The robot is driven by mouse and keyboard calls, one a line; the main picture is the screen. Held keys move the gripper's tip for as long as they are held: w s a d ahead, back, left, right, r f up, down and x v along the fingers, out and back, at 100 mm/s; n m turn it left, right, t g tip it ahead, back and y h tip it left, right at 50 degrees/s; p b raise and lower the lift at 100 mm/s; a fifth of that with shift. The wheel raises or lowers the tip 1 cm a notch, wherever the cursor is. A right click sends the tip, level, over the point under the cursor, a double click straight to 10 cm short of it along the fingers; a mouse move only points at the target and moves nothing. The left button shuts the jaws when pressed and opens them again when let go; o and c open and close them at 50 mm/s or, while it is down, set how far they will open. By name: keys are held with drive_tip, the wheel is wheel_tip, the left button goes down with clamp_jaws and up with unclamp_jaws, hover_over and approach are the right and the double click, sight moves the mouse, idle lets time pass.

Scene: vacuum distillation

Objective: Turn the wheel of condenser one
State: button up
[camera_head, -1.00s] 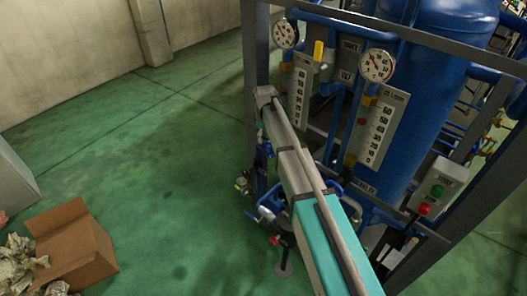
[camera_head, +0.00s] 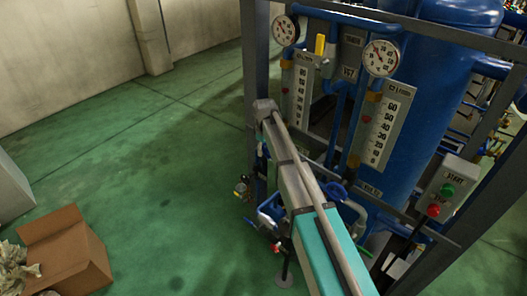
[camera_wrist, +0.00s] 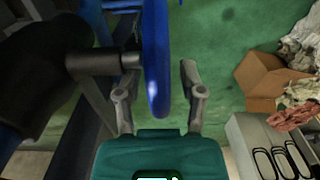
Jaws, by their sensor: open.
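In the wrist view, a blue wheel (camera_wrist: 157,60) shows nearly edge-on, its rim reaching down between the two fingers of my gripper (camera_wrist: 159,78). The gripper is open, with one finger on each side of the rim. A gap shows between the rim and each finger. In the head view, my arm hides much of the lower pipework, and I cannot make out the gripper clearly. A blue handwheel (camera_head: 336,190) shows just right of my arm there; I cannot tell whether it is the same wheel.
A metal frame (camera_head: 249,60) holds a large blue tank (camera_head: 425,110), gauges (camera_head: 381,58) and a start/stop box (camera_head: 446,188) close to my arm. An open cardboard box (camera_head: 70,250) with crumpled paper lies at lower left. The green floor (camera_head: 140,170) between is clear.

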clamp_jaws()
idle(0.4)
drive_tip(key=shift+w+f+g+h, duration=0.1)
drive_tip(key=shift+f+g+h, duration=0.05)
drive_tip(key=shift+g+h, duration=0.3)
drive_tip(key=shift+g+h+b, duration=0.25)
drive_tip(key=shift+h+b, duration=0.15)
drive_tip(key=shift+h, duration=0.05)
unclamp_jaws()
